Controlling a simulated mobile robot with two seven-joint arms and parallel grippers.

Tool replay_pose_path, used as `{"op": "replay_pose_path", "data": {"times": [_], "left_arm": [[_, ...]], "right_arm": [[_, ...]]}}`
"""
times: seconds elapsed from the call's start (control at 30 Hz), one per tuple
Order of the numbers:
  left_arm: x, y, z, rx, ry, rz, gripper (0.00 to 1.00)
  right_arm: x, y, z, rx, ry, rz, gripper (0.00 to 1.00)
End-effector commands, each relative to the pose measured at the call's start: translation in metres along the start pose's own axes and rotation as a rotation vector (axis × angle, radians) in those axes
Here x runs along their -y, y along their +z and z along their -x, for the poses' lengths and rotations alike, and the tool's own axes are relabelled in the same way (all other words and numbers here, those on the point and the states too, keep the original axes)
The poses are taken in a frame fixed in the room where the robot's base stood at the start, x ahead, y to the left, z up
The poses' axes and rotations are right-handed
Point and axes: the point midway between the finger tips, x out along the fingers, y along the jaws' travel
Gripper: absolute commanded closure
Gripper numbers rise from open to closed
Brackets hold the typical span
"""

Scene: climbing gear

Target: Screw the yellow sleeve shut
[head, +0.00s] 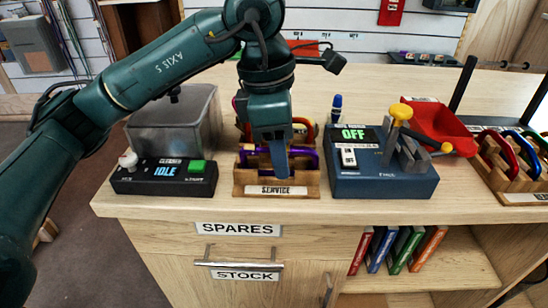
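My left gripper (279,152) points down over the wooden rack labelled SERVICE (252,190). Its fingers overlap the rack's contents, and only one finger shows clearly, so I cannot tell whether it is open, shut or touching anything. A purple carabiner (302,163) sits in the rack, partly behind the finger. Red and orange curved parts show behind the gripper. No yellow sleeve can be made out; the gripper hides part of the rack. My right gripper is not in view.
Left of the rack are a black box reading IDLE (165,178) and a clear bin (176,124). Right of it are a blue machine reading OFF (383,185) with a yellow-knobbed lever (400,112), a red tray (437,127) and another carabiner rack (520,187). The counter's front strip is clear.

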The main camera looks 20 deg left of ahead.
Motion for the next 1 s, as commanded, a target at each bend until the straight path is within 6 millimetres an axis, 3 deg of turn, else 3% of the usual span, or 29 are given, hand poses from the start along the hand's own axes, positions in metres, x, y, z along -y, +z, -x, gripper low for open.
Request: {"op": "replay_pose_path", "data": {"times": [0.3,0.67,1.0], "left_arm": [[0.0,0.002,0.012,0.001,0.0,-0.002,0.6],[0.0,0.002,0.012,0.001,-0.001,-0.001,0.6],[-0.015,0.002,0.012,0.001,0.0,-0.001,0.6]], "right_arm": [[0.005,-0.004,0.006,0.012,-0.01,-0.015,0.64],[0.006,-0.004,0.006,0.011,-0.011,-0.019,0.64],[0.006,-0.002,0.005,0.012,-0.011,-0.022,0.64]]}}
